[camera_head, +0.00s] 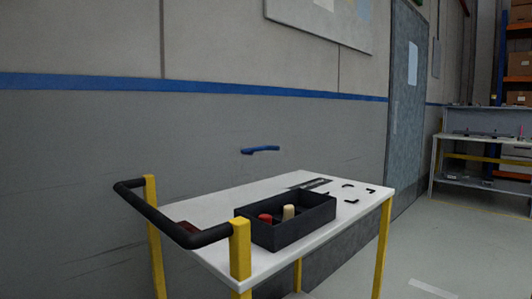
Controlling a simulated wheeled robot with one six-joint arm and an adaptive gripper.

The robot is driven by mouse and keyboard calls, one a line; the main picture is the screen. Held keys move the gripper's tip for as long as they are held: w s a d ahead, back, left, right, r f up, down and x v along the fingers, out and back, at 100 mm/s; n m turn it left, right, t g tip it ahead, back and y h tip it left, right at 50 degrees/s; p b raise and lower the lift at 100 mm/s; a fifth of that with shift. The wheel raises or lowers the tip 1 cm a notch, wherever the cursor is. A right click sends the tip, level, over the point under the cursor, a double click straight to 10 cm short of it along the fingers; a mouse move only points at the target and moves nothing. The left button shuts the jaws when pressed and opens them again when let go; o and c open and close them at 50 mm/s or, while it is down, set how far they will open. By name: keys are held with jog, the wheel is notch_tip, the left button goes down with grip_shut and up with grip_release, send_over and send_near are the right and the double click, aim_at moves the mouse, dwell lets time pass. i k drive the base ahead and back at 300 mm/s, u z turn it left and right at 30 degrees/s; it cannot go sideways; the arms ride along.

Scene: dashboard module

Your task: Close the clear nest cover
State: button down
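A white-topped cart with yellow posts (358,208) stands by the wall. A dark open-topped box (300,228) sits on it, with a red-topped piece (265,218) and a cream peg (288,212) inside. A blue bar handle (262,150) shows above the cart's back side, with no visible support under it. The clear cover itself cannot be made out; whether the blue handle belongs to it I cannot tell. My gripper is not in view.
A black push bar (172,220) runs along the cart's left end, with a dark red item (188,227) behind it. A dark flat strip (312,183) and small black corner brackets (351,200) lie on the top. A workbench (485,150) and shelving stand far right. Floor is clear between.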

aim_at(249, 151)
jog(key=z, duration=1.7)
jog(key=k, duration=0.85)
jog(key=u, duration=1.75)
